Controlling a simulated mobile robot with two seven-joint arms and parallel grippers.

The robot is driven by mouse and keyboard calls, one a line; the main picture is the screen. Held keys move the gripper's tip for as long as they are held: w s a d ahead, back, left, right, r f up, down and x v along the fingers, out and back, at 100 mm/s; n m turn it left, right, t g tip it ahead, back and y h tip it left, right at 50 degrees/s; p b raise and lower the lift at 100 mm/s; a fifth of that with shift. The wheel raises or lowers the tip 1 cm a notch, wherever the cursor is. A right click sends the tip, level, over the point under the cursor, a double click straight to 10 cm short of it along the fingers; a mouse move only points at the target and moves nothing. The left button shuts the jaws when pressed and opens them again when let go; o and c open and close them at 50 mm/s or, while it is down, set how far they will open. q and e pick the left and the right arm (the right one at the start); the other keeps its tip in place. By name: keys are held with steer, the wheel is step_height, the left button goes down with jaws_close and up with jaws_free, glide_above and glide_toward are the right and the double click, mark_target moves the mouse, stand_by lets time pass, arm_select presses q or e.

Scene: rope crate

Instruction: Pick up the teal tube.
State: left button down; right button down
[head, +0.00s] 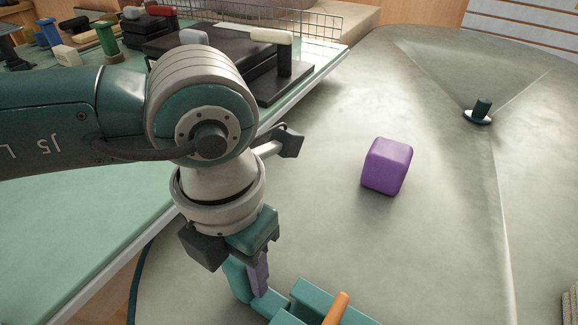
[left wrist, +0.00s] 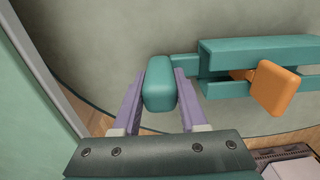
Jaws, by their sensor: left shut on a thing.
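My left gripper (head: 248,282) points down near the bottom of the head view, with purple fingers. It is shut on the teal tube (head: 236,279), a smooth piece with rounded edges. In the left wrist view, the tube (left wrist: 159,84) sits between the two fingers of the left gripper (left wrist: 159,90), touching both. Its lower part is hidden, so I cannot tell whether it touches the surface. My right gripper is not in view.
A teal slotted frame (head: 310,298) with an orange piece (head: 337,308) is close beside the tube. A purple block (head: 386,166) and a dark peg on a disc (head: 481,110) stand on the grey surface. Clear room lies between them. A cluttered green table (head: 80,215) is at left.

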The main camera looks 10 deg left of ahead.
arm_select(q)
step_height(320, 180, up, 20)
steer(key=p, duration=0.3)
steer(key=shift+f, duration=0.15)
